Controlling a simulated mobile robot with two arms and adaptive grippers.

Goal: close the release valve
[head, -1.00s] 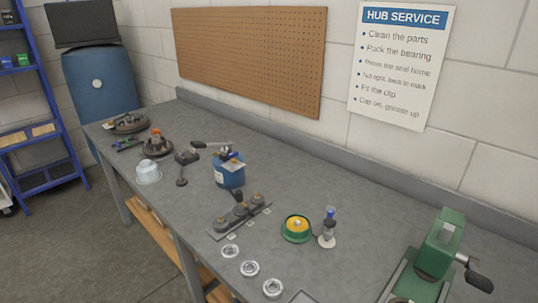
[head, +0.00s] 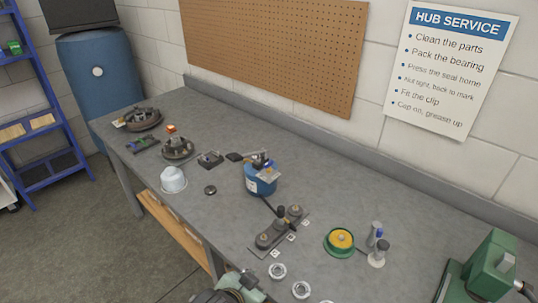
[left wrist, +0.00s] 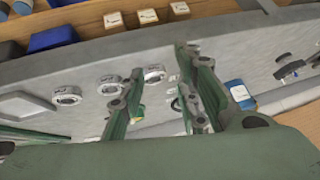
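A blue canister-like unit (head: 261,183) with a white label and a dark handle on top stands mid-bench in the head view. A blue object with a white label (left wrist: 237,95), probably the same unit, shows at the right in the left wrist view. I cannot make out the release valve clearly. My left gripper's green fingers (left wrist: 160,65) are spread and empty in the left wrist view, above the bench. A green-grey part of my arm shows at the bottom edge of the head view, left of the metal rings. My right gripper is not in view.
A grey fixture with dark knobs (head: 278,230) is in front of the blue unit. A green machine (head: 490,265) stands far right. The back strip of bench is clear.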

